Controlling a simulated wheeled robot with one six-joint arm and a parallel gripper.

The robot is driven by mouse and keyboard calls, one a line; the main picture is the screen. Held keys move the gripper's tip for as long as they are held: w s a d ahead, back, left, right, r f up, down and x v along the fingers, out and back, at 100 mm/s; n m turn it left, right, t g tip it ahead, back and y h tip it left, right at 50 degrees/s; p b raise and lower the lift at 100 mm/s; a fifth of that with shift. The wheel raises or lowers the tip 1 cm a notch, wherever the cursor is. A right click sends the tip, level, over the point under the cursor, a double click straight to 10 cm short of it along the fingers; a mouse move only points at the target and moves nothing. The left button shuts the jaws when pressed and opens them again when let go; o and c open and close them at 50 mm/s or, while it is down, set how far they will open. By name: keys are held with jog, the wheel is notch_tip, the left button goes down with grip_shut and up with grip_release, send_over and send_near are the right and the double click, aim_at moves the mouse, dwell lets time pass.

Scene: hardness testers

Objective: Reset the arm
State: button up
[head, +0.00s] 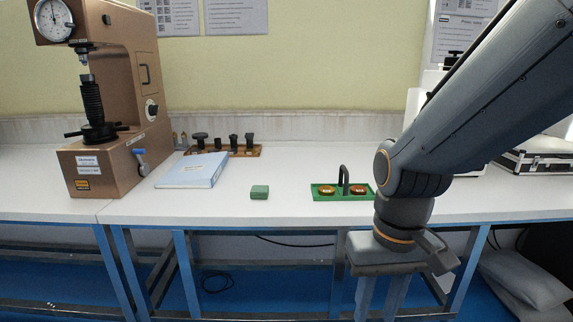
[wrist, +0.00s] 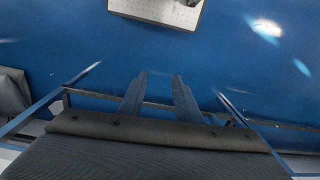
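My arm (head: 480,100) comes in from the upper right of the head view and bends down at the front of the table. My gripper (head: 378,308) points down in front of the table's edge, below the tabletop, with its tips near the bottom of the picture. In the wrist view my gripper (wrist: 160,80) shows two fingers standing apart with nothing between them, over the blue floor (wrist: 70,50).
On the white table (head: 225,208) stand a brown hardness tester (head: 125,75), a blue-white book (head: 193,170), a green block (head: 259,192), a wooden rack (head: 240,151) and a green tray (head: 338,197) with two round pieces. A silver case (head: 540,160) lies at right.

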jog(key=d+r+m+p, duration=0.1)
jog(key=d+r+p, duration=0.3)
jog(key=p, duration=0.7)
notch_tip(320, 180, up, 2)
jog(key=shift+s+r, duration=0.1)
jog(key=shift+s, duration=0.35)
